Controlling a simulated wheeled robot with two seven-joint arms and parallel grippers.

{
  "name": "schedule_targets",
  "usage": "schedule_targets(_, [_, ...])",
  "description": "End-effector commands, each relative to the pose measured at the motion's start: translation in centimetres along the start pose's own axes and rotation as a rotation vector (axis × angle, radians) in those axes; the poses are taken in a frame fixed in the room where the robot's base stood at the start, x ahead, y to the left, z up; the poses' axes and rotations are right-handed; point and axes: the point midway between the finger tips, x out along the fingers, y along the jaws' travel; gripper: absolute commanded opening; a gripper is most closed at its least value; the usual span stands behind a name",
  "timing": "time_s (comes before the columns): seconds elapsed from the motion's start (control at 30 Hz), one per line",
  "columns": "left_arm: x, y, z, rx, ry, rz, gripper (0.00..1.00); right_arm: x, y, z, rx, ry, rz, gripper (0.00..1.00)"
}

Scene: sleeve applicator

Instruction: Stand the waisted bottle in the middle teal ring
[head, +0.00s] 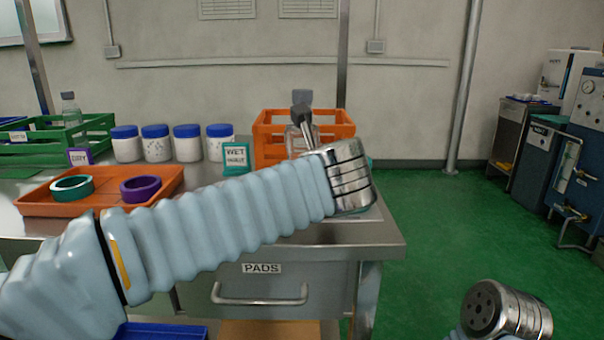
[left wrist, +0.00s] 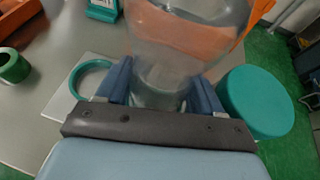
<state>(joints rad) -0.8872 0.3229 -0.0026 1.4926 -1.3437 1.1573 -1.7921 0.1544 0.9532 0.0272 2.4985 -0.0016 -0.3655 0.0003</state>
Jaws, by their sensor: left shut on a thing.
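My left gripper (left wrist: 160,84) is shut on the clear waisted bottle (left wrist: 160,45), with one blue finger on each side of its narrow part. In the head view the bottle (head: 293,140) shows beyond my left wrist, in front of an orange crate; my wrist partly hides it. In the left wrist view a teal ring (left wrist: 78,70) sits on a pale plate (left wrist: 58,103) left of the gripper. A solid-looking teal round piece (left wrist: 255,101) is at the right. Any ring between them is hidden by the bottle and gripper. My right gripper's fingers are out of view.
An orange tray (head: 30,207) holds a teal ring (head: 60,192) and a purple ring (head: 127,192). Several blue-lidded jars (head: 157,147), a WET sign (head: 236,158) and an orange crate (head: 262,135) stand behind my arm. The table ends near the right side of the plate.

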Motion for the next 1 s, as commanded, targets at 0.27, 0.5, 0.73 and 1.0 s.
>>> schedule_targets(0.27, [0.40, 0.02, -0.97, -0.001, -0.001, 0.000, 0.21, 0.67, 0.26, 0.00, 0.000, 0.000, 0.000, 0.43])
schedule_targets(0.5, [0.44, 0.02, -1.08, -0.001, -0.001, -0.001, 0.21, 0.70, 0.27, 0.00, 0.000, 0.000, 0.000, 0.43])
schedule_targets(0.73, [0.44, 0.01, -1.09, -0.001, -0.001, -0.001, 0.82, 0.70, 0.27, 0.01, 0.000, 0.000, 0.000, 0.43])
schedule_targets(1.0, [0.40, -0.19, -1.22, 0.001, 0.001, -0.005, 0.96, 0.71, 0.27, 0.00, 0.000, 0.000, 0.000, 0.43])
